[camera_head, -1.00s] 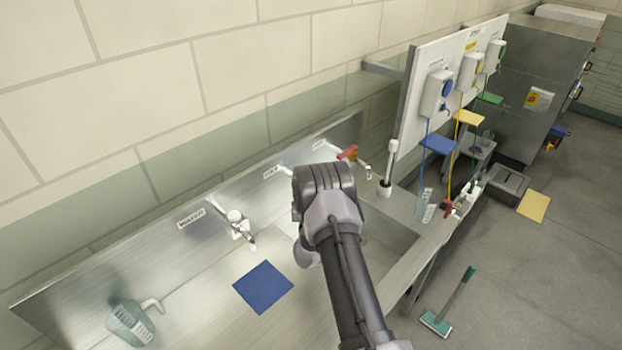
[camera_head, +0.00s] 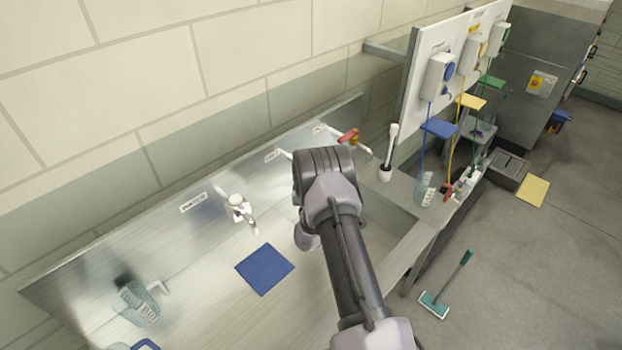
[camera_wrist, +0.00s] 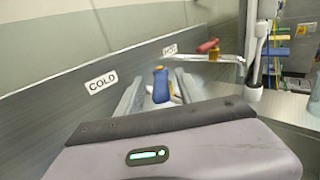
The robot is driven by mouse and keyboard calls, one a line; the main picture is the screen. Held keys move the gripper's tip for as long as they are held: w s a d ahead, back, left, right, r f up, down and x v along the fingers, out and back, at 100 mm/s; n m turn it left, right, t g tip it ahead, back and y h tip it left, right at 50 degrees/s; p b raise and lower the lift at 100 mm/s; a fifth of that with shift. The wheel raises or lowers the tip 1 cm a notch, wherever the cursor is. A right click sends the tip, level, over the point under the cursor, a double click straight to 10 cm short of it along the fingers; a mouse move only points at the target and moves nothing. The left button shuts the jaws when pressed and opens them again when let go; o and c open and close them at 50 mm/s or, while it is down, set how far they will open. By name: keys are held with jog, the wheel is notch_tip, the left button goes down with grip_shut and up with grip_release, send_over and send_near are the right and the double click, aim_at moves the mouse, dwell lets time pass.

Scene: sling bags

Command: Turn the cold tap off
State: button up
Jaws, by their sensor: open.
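The cold tap has a blue handle (camera_wrist: 160,86), seen in the wrist view just right of the COLD label (camera_wrist: 102,81). My gripper (camera_wrist: 157,97) is open, with one grey finger on each side of the blue handle. I cannot tell whether either finger touches it. The tap's lower part is mostly hidden behind my wrist housing. In the head view the COLD label (camera_head: 273,155) shows on the steel backsplash, but my arm hides the blue handle and the fingers. Whether water runs is not visible.
The hot tap's red handle (camera_wrist: 208,46) is close by on the right; it also shows in the head view (camera_head: 348,136). A white brush (camera_head: 391,150) stands beyond it. A white tap (camera_head: 238,208) and blue cloth (camera_head: 264,269) are left of my arm.

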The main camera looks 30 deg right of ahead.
jog(key=b+v, duration=0.1)
jog(key=v, duration=1.6)
jog(key=shift+s, duration=0.1)
